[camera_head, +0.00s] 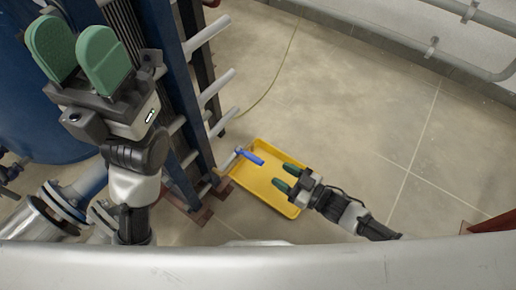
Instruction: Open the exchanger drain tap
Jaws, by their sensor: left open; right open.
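The drain tap's blue lever handle (252,157) sticks out from the lower right side of the exchanger (184,150), above a yellow tray (235,181) on the floor. My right gripper (286,178) has its green fingers apart and pointing left. In the picture it is over the tray, just below and right of the blue handle, with a visible gap between them. My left gripper (76,48) is raised at the upper left, in front of the exchanger, with its green fingers apart and nothing between them.
Several grey pipe stubs (216,88) stick out from the exchanger's right side. A flanged pipe (60,208) and a blue tank (35,110) are at the left. A thin hose (283,62) lies on the floor (350,110), which is mostly clear to the right. Wall pipes (460,62) run at the upper right.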

